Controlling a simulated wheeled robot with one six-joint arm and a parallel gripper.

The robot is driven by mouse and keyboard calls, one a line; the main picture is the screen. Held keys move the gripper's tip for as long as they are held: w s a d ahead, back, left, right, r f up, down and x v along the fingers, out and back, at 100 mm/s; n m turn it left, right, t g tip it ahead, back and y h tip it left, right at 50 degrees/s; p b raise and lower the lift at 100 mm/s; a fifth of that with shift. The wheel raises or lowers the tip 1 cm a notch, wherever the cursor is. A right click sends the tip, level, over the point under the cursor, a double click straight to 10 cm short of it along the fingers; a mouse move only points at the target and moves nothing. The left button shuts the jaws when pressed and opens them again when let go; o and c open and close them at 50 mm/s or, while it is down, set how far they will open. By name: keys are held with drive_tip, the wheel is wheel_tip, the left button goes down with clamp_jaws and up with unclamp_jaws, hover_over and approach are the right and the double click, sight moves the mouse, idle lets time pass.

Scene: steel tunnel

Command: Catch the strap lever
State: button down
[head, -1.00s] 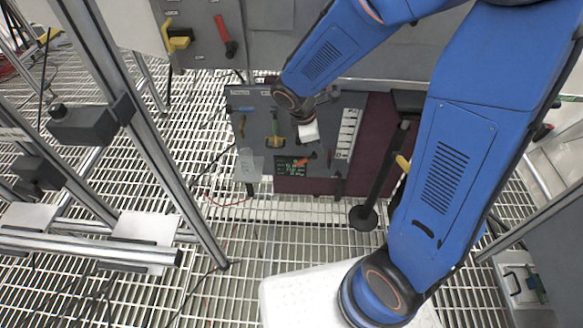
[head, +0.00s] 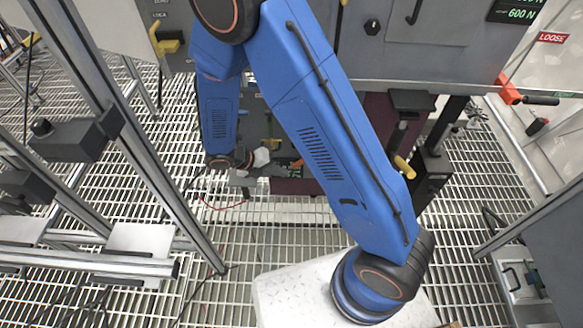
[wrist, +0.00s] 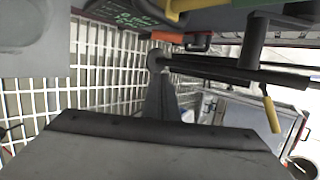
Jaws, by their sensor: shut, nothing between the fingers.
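An orange lever with a black grip (head: 512,92) sticks out from the right end of the grey cabinet, below a red LOOSE sign (head: 553,37). I take it for the strap lever, but no label on it confirms this. My gripper (head: 285,171) is far to its left and lower, in front of the small tool panel, partly hidden by my arm. In the wrist view my gripper (wrist: 162,85) shows as narrow grey fingers, shut and empty. An orange-red handle (wrist: 193,42) shows beyond them; I cannot tell whether it is the same lever.
A black post carries a yellow handle (head: 404,167), close right of my forearm; the yellow handle also shows in the wrist view (wrist: 271,112). Metal frame rails (head: 150,140) stand at left. A 600 N display (head: 517,11) is at upper right. Grating floor (head: 270,235) is open in front.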

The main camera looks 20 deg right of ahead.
sight(298, 164)
drive_tip(key=w+d+f, duration=0.4)
drive_tip(key=d+f, duration=0.1)
drive_tip(key=d, duration=0.1)
drive_tip(key=shift+d+f, duration=0.25)
idle(0.4)
drive_tip(key=shift+w+a+r, duration=0.1)
drive_tip(key=shift+a+r, duration=0.2)
drive_tip(key=shift+r, duration=0.35)
idle(0.6)
drive_tip(key=shift+w+a+r, duration=0.15)
drive_tip(key=shift+r, duration=1.85)
drive_tip(key=shift+w+r, duration=0.1)
drive_tip(key=shift+r, duration=0.85)
drive_tip(key=shift+f, duration=0.1)
